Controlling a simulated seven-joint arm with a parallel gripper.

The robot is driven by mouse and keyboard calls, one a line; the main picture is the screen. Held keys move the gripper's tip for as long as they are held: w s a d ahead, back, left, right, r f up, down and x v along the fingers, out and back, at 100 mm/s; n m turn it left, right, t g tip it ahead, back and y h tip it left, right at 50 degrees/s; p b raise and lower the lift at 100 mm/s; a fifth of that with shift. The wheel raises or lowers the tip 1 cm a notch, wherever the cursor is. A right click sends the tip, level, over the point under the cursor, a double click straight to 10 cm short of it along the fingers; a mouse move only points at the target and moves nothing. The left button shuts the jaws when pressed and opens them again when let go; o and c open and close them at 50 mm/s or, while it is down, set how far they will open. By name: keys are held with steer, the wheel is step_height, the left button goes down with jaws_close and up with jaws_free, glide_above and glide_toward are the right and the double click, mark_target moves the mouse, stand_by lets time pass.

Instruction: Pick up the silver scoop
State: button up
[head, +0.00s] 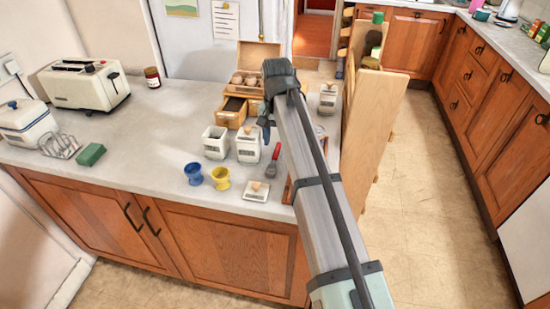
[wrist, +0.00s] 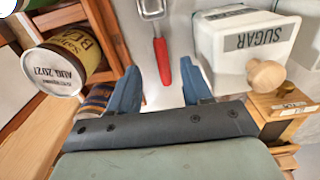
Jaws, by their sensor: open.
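The silver scoop (head: 270,170) lies on the grey counter, right of a white canister in the head view. In the wrist view its red handle (wrist: 161,62) points toward my gripper, and its silver head (wrist: 151,8) is cut off by the top edge. My gripper (wrist: 160,75) is open, with a blue finger on either side of the handle's line. I see nothing held between the fingers. The handle's end appears between the fingertips in the picture; I cannot tell the height gap. In the head view my gripper (head: 266,125) is partly hidden by my arm.
A SUGAR canister (wrist: 240,42) with a wooden knob stands close to the right finger in the wrist view. A labelled can (wrist: 68,58) is on the left. Egg cups (head: 193,174) and a small scale (head: 256,191) stand near the counter's front. The counter's left middle is clear.

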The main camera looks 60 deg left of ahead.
mark_target(277, 152)
steer(key=shift+a+f, duration=0.2)
steer(key=shift+f, duration=2.05)
steer(key=shift+c, duration=0.3)
jaws_close()
